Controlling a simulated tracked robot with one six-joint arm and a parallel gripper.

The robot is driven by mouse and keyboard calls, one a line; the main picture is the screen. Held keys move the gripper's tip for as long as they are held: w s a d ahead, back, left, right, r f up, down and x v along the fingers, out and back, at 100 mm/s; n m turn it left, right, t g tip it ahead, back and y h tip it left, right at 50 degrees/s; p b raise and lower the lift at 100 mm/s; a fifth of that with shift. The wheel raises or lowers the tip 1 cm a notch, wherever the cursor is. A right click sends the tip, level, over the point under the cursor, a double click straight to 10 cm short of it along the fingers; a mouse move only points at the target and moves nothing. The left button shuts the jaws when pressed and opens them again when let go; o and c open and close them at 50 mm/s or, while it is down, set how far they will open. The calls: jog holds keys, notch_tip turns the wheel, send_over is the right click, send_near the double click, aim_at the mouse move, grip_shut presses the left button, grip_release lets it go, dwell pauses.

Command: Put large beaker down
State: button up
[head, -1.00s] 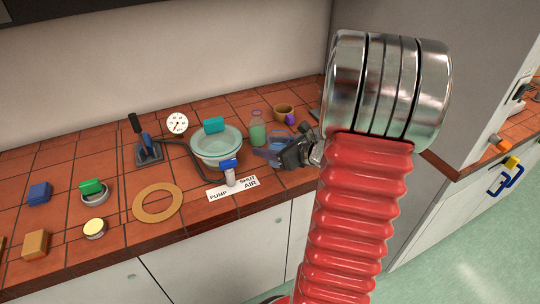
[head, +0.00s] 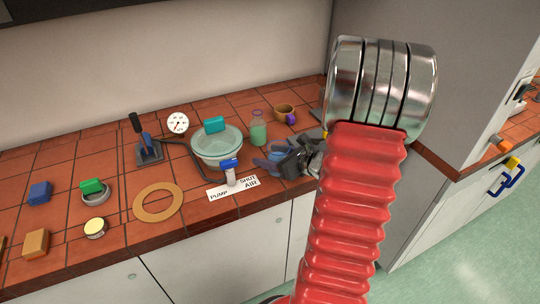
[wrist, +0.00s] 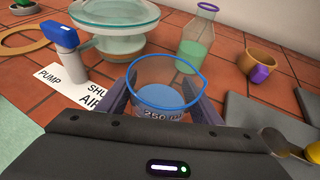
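The large beaker (wrist: 165,82) is clear with a blue rim, a 250 marking and blue liquid. In the wrist view it stands upright between my two fingers, apparently on the tiled bench (wrist: 228,82). In the head view the beaker (head: 278,156) is mostly hidden by my gripper (head: 268,157). My gripper is low over the bench at its front right part. The fingers (wrist: 163,105) are spread on either side of the beaker, with a slight gap seeming to show. The beaker's base is hidden by my gripper's body.
A flask with green liquid (head: 258,130) and a brown pot (head: 284,112) with a purple block stand behind. The vacuum dish (head: 218,160), valve (head: 229,172) and PUMP/SHUT/AIR label (head: 232,188) are left. Grey slabs (wrist: 255,115) lie right. The bench front edge is close.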

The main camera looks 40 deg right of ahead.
jog(key=shift+o, duration=1.2)
jog(key=shift+s+r, duration=0.1)
jog(key=shift+r, duration=0.05)
jog(key=v, duration=1.2)
